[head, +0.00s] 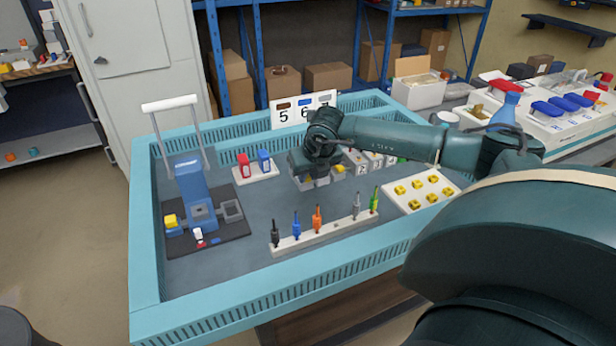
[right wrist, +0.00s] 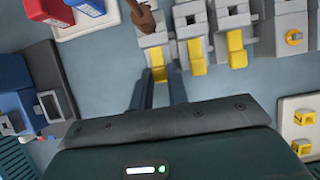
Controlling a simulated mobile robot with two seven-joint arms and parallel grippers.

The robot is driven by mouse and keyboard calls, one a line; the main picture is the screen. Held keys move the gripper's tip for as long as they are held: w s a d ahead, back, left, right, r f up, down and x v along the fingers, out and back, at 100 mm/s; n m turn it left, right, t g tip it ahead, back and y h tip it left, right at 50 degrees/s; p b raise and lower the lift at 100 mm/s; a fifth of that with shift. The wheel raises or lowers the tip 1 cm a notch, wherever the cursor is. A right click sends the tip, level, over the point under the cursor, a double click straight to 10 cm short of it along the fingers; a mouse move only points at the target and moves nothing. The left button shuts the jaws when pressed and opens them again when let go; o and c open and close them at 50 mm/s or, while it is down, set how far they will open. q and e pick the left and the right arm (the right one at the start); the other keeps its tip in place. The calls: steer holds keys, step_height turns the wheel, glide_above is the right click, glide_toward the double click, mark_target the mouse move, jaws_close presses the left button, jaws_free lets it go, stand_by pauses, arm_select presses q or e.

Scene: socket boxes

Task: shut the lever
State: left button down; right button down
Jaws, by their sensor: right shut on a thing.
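A row of grey socket boxes (right wrist: 205,25) with yellow levers shows in the right wrist view. The leftmost yellow lever (right wrist: 158,70) sits between the fingertips of my right gripper (right wrist: 157,84), which is shut on it. A brown piece (right wrist: 141,15) stands at the top of that leftmost box. Yellow levers on the neighbouring boxes (right wrist: 195,55) point the same way. In the head view my right gripper (head: 317,178) reaches down over the grey boxes and hides part of them. My left gripper is not in view.
A blue press with a white handle (head: 170,103) stands at the tray's left. A red and a blue block (head: 264,160) stand on a white base. A rack of coloured tools (head: 317,218) lies in front; a white plate with yellow pieces (head: 418,190) is at the right.

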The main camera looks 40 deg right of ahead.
steer(key=c, duration=1.4)
jaws_free()
steer(key=shift+o, duration=0.2)
steer(key=v, duration=1.3)
steer(key=shift+b, duration=0.45)
